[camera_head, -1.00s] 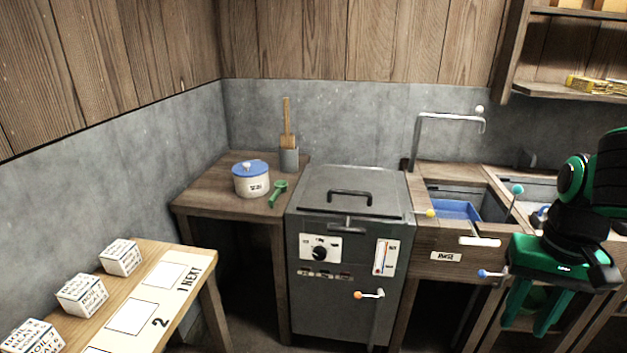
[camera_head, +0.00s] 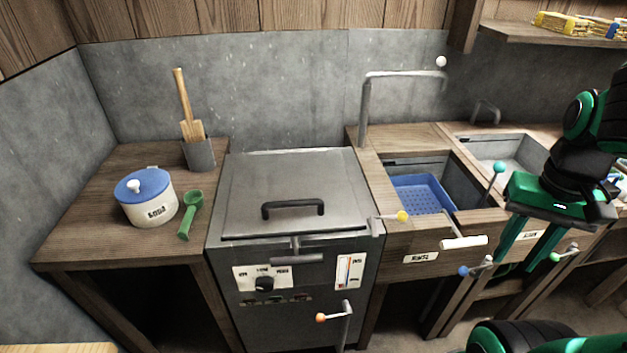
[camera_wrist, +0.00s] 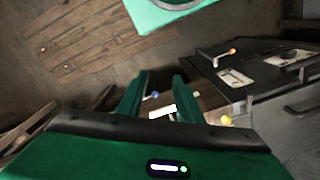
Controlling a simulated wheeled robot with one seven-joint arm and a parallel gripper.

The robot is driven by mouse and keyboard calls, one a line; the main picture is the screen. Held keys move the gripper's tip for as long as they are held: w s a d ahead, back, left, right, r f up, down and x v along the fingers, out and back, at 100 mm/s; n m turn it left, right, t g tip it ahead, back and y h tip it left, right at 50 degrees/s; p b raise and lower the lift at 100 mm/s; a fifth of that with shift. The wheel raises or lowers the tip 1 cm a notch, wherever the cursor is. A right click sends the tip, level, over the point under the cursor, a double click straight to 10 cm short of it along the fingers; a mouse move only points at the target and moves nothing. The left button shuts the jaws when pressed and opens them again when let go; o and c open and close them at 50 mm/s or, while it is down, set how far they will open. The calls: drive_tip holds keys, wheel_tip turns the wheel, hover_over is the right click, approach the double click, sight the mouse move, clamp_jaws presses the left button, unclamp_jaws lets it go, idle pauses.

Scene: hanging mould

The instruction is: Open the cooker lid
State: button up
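The cooker (camera_head: 292,300) is a grey metal box in the middle of the head view. Its flat lid (camera_head: 290,178) is down, with a black bar handle (camera_head: 293,209) near the front edge. The lid handle also shows at the right edge of the wrist view (camera_wrist: 304,106). My gripper (camera_head: 522,258) hangs in front of the sinks, to the right of the cooker and apart from it. In the wrist view its two green fingers (camera_wrist: 160,100) stand apart with nothing held between them.
A soda pot (camera_head: 150,208) and a green scoop (camera_head: 190,215) stand on the left counter (camera_head: 85,220). A blue basket (camera_head: 420,195) sits in the sink.

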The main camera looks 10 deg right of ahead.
drive_tip(key=shift+w, duration=0.25)
drive_tip(key=w+a+r+n, duration=0.3)
drive_tip(key=w+n, duration=0.3)
drive_tip(key=w, duration=0.3)
drive_tip(key=n+t, duration=0.2)
drive_tip(key=n, duration=1.6)
approach(298, 201)
drive_tip(key=f, duration=0.5)
drive_tip(key=w+f, duration=0.1)
drive_tip(key=f, duration=0.2)
drive_tip(key=shift+w, duration=0.15)
